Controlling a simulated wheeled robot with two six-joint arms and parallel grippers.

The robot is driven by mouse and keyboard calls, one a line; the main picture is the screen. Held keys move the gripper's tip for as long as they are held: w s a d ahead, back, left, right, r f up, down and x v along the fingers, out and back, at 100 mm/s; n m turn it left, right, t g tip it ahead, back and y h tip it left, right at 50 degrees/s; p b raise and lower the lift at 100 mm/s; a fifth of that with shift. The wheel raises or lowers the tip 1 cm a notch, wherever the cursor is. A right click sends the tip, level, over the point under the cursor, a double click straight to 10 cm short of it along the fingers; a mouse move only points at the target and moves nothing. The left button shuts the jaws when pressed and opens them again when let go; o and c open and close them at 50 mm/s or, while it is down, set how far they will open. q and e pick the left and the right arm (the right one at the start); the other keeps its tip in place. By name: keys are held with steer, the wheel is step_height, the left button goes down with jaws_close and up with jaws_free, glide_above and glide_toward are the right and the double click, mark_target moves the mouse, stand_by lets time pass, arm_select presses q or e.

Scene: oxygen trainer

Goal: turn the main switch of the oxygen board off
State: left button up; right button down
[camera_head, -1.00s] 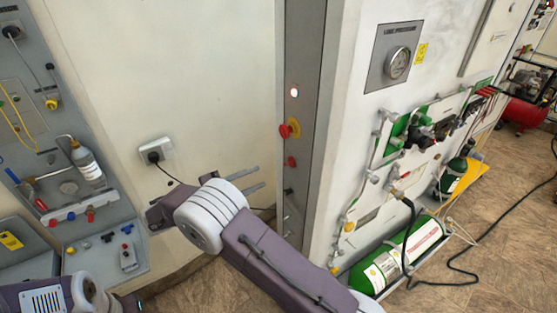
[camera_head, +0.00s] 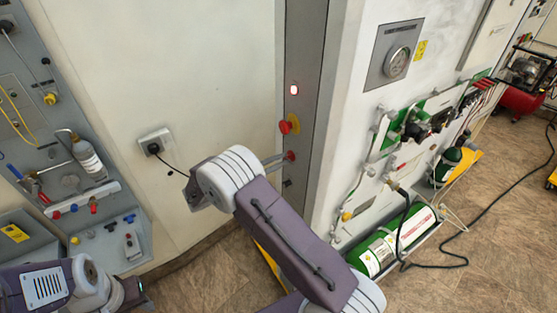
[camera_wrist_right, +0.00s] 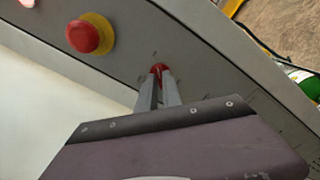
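The grey upright panel (camera_head: 305,60) of the oxygen board bears a small red switch knob (camera_head: 290,155) below a larger red button on a yellow base (camera_head: 289,125). My right gripper (camera_head: 283,158) reaches this small knob from the left. In the right wrist view, the two grey fingers of my right gripper (camera_wrist_right: 158,82) stand close together with their tips at the sides of the red knob (camera_wrist_right: 157,68), partly hiding it. The fingers look closed on it. My left gripper (camera_head: 134,291) is at the lower left, away from the panel; its fingers are not clear.
A lit red lamp (camera_head: 294,89) sits above the yellow-based button. A wall socket (camera_head: 155,142) with a plug is to the left. A green cylinder (camera_head: 400,240) lies at the right, below pipes and a pressure gauge (camera_head: 396,61). A grey board with tools (camera_head: 70,180) stands at the left.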

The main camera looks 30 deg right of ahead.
steer(key=shift+s+r, duration=0.1)
stand_by(0.3)
steer(key=n+p, duration=0.1)
steer(key=n, duration=0.1)
steer(key=n+p, duration=0.2)
steer(key=n, duration=0.1)
steer(key=n+p, duration=0.1)
steer(key=n, duration=0.2)
steer(key=shift+r+p, duration=0.35)
steer(key=n+p, duration=0.1)
steer(key=n, duration=0.3)
steer(key=shift+n+p, duration=0.35)
steer(key=shift+n, duration=0.05)
steer(key=n, duration=0.2)
steer(key=n+p, duration=0.1)
steer(key=n, duration=0.1)
steer(key=shift+w+f+n, duration=0.15)
steer(key=shift+w+n, duration=0.05)
steer(key=shift+n, duration=0.2)
